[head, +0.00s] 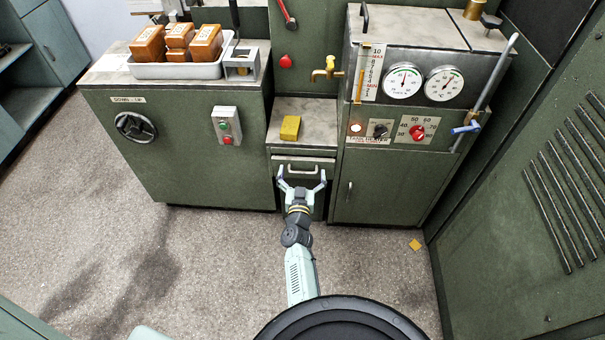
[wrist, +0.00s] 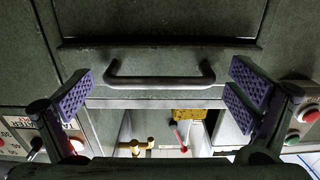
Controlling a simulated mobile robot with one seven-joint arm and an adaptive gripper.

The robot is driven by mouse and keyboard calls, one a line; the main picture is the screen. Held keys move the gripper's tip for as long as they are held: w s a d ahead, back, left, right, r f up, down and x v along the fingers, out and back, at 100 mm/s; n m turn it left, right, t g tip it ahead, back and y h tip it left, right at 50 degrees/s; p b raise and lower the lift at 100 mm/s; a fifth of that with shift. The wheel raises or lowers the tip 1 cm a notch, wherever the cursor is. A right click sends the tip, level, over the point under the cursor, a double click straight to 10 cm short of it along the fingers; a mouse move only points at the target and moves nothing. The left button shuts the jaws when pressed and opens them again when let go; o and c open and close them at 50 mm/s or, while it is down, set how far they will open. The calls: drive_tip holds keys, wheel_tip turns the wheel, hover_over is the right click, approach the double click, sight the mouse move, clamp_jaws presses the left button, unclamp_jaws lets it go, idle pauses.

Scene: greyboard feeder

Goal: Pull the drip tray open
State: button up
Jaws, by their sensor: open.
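The drip tray (head: 283,161) is a dark green drawer front under the small counter below the brass tap, and it looks shut. Its bar handle (head: 303,171) faces me. In the wrist view the dark handle (wrist: 160,80) runs across the middle, in front of the green tray front (wrist: 160,59). My gripper (head: 303,184) is open and empty right in front of the handle. In the wrist view its purple-padded fingers (wrist: 160,90) stand wide apart, one beyond each end of the handle. I cannot tell how much depth separates them from it.
A yellow block (head: 290,128) lies on the counter under the brass tap (head: 327,69). A green cabinet with a handwheel (head: 136,126) stands left; the gauge cabinet (head: 378,190) stands right. The floor (head: 210,260) before them is mostly clear, with a small orange piece (head: 415,245) at right.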

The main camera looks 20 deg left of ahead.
drive_tip(key=c, duration=1.6)
